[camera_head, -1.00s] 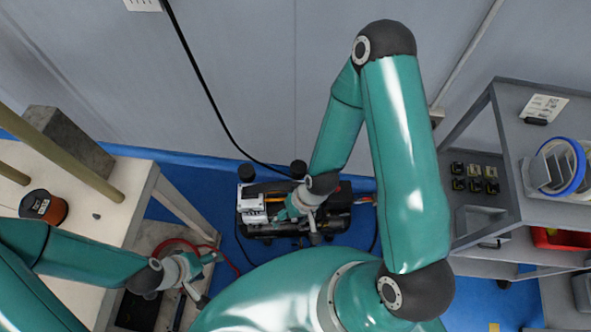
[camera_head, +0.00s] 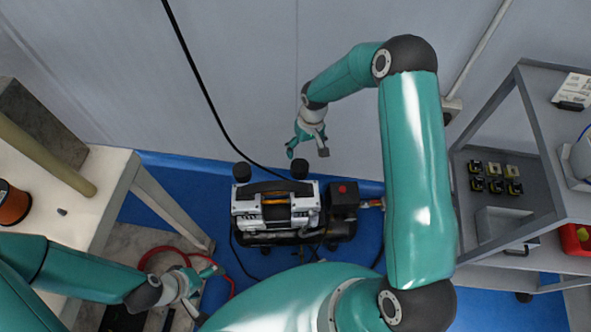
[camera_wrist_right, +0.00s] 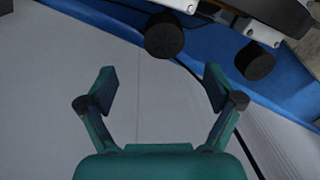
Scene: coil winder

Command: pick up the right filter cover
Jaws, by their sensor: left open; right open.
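The right filter cover (camera_head: 299,169) is a short black cylinder at the back of the air compressor (camera_head: 275,208). A similar black cover (camera_head: 242,172) stands at its left. My right gripper (camera_head: 307,150) is open and empty, near the right cover on its wall side, apart from it. In the right wrist view the right cover seems to be the nearer cylinder (camera_wrist_right: 164,38), beyond the open fingers (camera_wrist_right: 161,85); the other cover (camera_wrist_right: 255,62) is further right. My left gripper (camera_head: 209,292) is open and empty at the lower left, away from the compressor.
A grey wall (camera_head: 250,80) stands close behind the compressor, with a black cable (camera_head: 203,85) hanging down it. A white table (camera_head: 100,190) is at left, with a red hose (camera_head: 150,256) beside it. A grey shelf trolley (camera_head: 530,130) is at right.

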